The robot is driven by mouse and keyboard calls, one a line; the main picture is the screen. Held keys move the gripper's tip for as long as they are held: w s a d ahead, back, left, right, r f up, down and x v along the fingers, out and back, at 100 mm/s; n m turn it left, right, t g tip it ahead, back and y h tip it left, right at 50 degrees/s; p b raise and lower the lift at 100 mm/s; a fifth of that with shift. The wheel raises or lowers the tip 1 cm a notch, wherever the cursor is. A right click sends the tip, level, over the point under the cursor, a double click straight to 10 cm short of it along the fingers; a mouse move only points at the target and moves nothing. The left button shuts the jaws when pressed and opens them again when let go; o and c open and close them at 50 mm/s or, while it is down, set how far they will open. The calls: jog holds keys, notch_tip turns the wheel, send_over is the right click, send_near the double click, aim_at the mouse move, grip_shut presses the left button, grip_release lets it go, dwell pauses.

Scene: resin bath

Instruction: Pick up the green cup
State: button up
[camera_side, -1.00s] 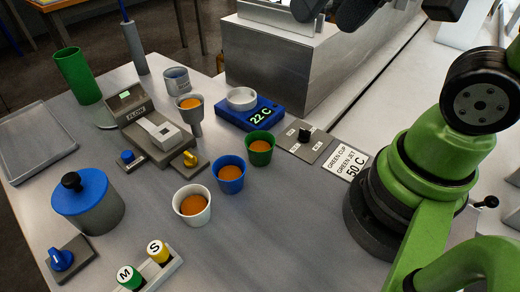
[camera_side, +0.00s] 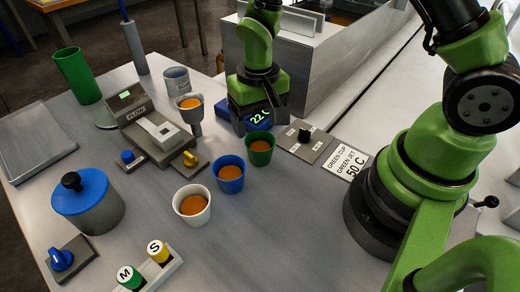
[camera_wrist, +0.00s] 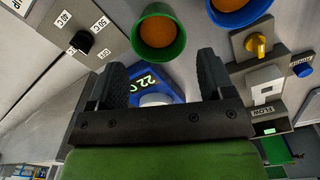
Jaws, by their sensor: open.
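The green cup (camera_side: 260,147) holds orange-brown liquid and stands upright on the grey table, to the right of and behind the blue cup (camera_side: 230,174). In the wrist view the green cup (camera_wrist: 158,32) is at the top middle, beyond my fingertips. My gripper (camera_side: 247,122) is above the blue 22 C device (camera_side: 260,120), just behind the green cup, and hides much of that device. The fingers look apart from the cup.
A white cup (camera_side: 192,204) stands in front of the blue cup. A funnel (camera_side: 190,108) with orange liquid is left of my gripper. A dial plate (camera_side: 304,142) and a "GREEN CUP" sign (camera_side: 346,160) lie to the right. The metal bath (camera_side: 300,60) stands behind.

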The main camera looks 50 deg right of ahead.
aim_at(260, 145)
jog(key=shift+s+f, duration=0.2)
jog(key=shift+f, duration=3.25)
jog(key=c, duration=0.7)
jog(key=shift+o, duration=0.2)
jog(key=shift+r, duration=0.1)
